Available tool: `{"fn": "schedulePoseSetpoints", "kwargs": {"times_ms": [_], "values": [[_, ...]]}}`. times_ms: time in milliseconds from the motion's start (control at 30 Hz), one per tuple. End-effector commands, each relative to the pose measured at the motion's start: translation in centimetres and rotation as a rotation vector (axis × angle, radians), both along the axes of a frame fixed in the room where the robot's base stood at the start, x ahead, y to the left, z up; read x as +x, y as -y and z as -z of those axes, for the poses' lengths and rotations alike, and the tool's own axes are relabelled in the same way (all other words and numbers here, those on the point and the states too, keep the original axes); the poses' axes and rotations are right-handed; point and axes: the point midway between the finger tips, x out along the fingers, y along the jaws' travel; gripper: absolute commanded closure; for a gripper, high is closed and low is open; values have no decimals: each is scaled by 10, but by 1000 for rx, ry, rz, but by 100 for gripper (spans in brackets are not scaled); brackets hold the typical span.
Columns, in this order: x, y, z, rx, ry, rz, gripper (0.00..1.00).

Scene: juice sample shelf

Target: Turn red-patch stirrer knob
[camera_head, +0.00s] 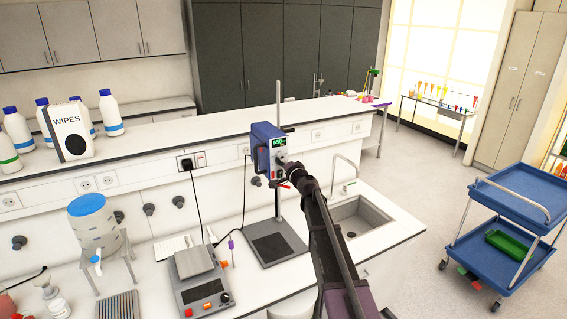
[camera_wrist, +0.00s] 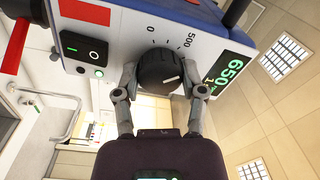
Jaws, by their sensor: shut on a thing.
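The stirrer (camera_head: 265,150) is a blue box with a white front, mounted on a vertical rod above a dark base plate (camera_head: 276,243). In the wrist view a red patch (camera_wrist: 86,12) shows on its white front panel. Its black knob (camera_wrist: 159,70) has a white pointer mark and a printed scale with 0 and 500. A green display (camera_wrist: 230,76) reads 650, with more digits partly cut beside it. My gripper (camera_wrist: 160,82) is shut on the knob, one finger at each side. In the head view my arm hides the knob.
A black rocker switch (camera_wrist: 95,52) and a lit green button sit beside the knob. A hotplate (camera_head: 198,280) stands left of the base plate, and a sink (camera_head: 360,215) lies to the right. A blue cart (camera_head: 510,205) stands on the floor at right.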

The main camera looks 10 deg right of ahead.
Motion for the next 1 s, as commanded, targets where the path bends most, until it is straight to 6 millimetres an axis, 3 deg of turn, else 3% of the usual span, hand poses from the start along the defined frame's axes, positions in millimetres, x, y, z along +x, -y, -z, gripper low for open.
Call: {"fn": "schedulePoseSetpoints", "kwargs": {"times_ms": [600, 1000], "values": [[1, 0, 0, 528, -171, 1, 94], [1, -1, 0, 678, -220, 1, 94]]}}
